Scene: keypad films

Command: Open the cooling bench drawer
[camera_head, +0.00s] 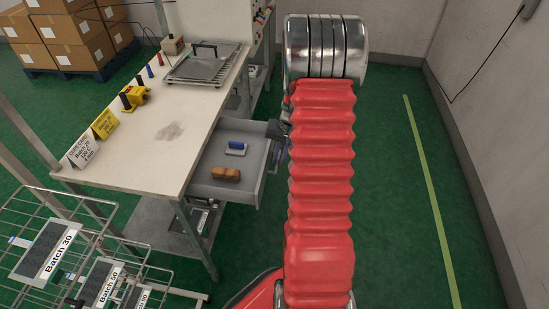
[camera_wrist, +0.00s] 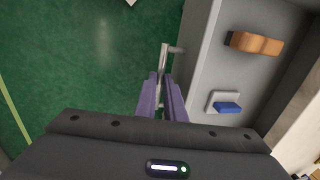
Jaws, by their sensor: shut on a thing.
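The cooling bench (camera_head: 165,110) has a pale worktop, and its grey drawer (camera_head: 222,189) stands pulled out on the right side under the top. In the wrist view the drawer's front wall (camera_wrist: 201,50) and its bar handle (camera_wrist: 164,56) show. My gripper (camera_wrist: 161,82) has purple fingers shut on the handle. In the head view the gripper is mostly hidden behind my red arm. Inside the drawer lie a brown block-like object (camera_head: 226,174) and a blue-handled object on a pale base (camera_head: 236,148); both also show in the wrist view.
A wire rack with labelled plates (camera_head: 48,249) stands at the lower left. A metal tray device (camera_head: 204,65), a yellow object (camera_head: 136,96) and label cards (camera_head: 83,149) stand on the bench. Green floor (camera_head: 395,200) is free to the right, up to the wall.

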